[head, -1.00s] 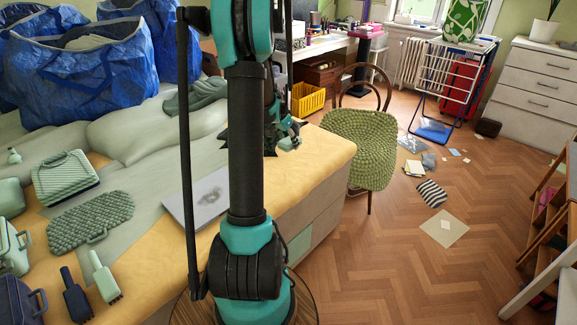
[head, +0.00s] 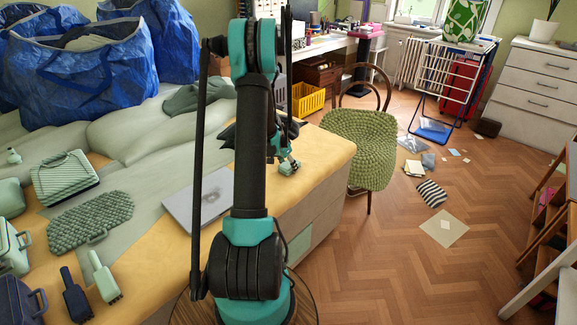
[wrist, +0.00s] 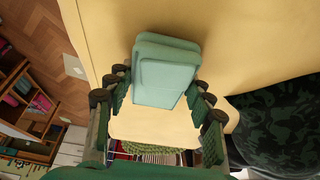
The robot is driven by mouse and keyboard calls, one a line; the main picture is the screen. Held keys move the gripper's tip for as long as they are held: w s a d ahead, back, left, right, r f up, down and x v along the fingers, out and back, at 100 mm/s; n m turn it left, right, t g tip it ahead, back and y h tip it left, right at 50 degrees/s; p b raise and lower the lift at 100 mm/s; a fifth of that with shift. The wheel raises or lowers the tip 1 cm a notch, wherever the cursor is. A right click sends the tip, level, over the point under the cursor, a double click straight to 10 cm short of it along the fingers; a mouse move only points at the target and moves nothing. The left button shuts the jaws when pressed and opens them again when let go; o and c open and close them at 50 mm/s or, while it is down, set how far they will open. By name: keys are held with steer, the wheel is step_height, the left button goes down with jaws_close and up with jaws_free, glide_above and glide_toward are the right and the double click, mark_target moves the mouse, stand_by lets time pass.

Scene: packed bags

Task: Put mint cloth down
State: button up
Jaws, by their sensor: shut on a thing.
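The mint cloth (wrist: 165,72) shows in the wrist view as a folded, block-like pale green bundle. My gripper (wrist: 160,92) has its dark fingers on both sides of it and is shut on it. The cloth appears over the yellow bed surface (wrist: 228,60); I cannot tell whether it touches that surface. In the head view my gripper (head: 284,158) is partly hidden behind my arm, near the bed's right edge. The cloth cannot be made out clearly there.
Blue bags (head: 85,75) stand at the back of the bed. A grey laptop-like panel (head: 190,205), green cases (head: 65,178) and a knobbly green mat (head: 90,219) lie left of my arm. A green chair (head: 360,145) stands beyond the bed's right edge. Yellow bed surface (head: 322,160) is bare there.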

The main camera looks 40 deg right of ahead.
steer(key=shift+f, duration=0.15)
steer(key=o, duration=1.2)
steer(key=shift+f, duration=0.1)
steer(key=shift+r, duration=0.4)
steer(key=v, duration=1.1)
steer(key=shift+a+r, duration=0.25)
steer(key=shift+r, duration=0.1)
